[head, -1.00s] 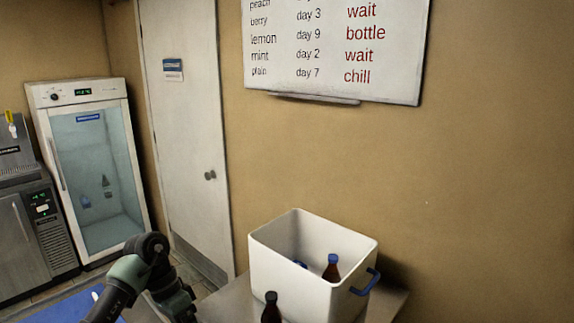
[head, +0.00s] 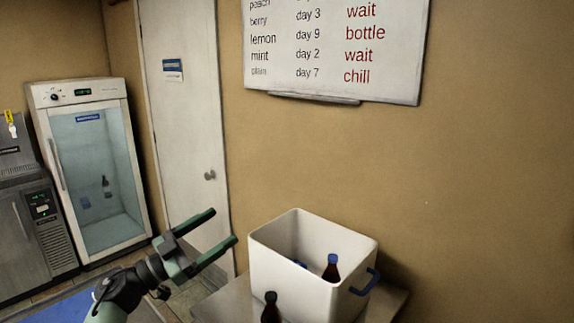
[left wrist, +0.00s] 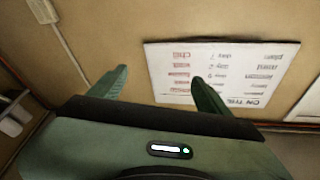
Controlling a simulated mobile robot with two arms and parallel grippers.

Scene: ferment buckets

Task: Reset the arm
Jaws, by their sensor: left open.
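My left gripper (head: 224,231) is raised in the lower left of the head view, left of the white bin and in front of the door. Its two green fingers are spread wide with nothing between them. In the left wrist view, the open fingers (left wrist: 158,84) point toward the wall and the whiteboard (left wrist: 215,72), which looks upside down there. My right gripper is not in view.
A white bin (head: 282,272) with a blue handle stands on a table (head: 230,300), with a blue-capped brown bottle (head: 332,268) inside. A dark bottle (head: 270,308) stands before it. A glass-door fridge (head: 100,170) and a door (head: 185,120) are behind. The whiteboard (head: 335,50) hangs above.

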